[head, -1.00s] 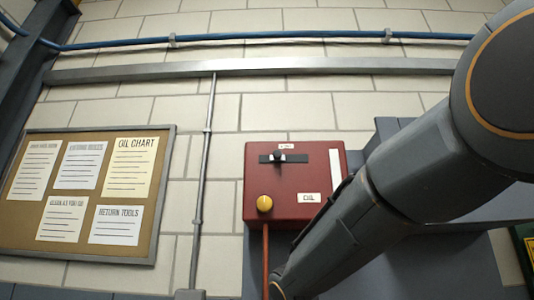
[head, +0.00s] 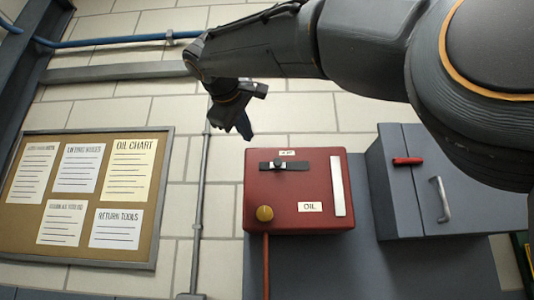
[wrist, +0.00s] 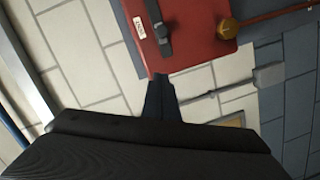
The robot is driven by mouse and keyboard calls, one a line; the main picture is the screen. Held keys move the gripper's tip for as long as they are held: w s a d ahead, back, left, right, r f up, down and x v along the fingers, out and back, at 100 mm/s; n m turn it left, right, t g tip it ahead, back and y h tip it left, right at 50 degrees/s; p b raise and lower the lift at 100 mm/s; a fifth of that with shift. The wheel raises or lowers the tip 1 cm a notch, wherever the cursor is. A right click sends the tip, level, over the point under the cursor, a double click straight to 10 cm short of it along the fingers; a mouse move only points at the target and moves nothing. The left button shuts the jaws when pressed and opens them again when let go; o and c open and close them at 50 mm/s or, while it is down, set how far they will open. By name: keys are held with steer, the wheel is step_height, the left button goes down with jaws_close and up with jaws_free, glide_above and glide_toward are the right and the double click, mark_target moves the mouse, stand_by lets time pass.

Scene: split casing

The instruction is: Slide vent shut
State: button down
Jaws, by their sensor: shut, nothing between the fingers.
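The vent slider is a small dark knob (head: 277,165) on a dark horizontal strip (head: 298,165) near the top of the red oil box (head: 300,186).
A yellow knob (head: 264,213) sits at the box's lower left, above a red pipe (head: 266,265). A grey cabinet (head: 428,180) with a red latch and a handle stands at right. A vertical conduit (head: 201,200) and a notice board (head: 90,255) are at left.

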mark_target(278, 164)
steer(key=shift+d+r, duration=0.1)
steer(key=shift+r, duration=0.15)
steer(key=w+d+f+p, duration=0.1)
steer(key=w+d, duration=0.1)
steer(key=w, duration=0.1)
steer(key=w+d+f+p, duration=0.1)
steer(key=w+p, duration=0.1)
steer(key=w, duration=0.1)
steer(key=w+d+f+p, duration=0.1)
steer(key=w+d, duration=0.1)
steer(key=w, duration=0.1)
steer(key=shift+w+d, duration=0.3)
steer(key=shift+w, duration=0.05)
stand_by(0.3)
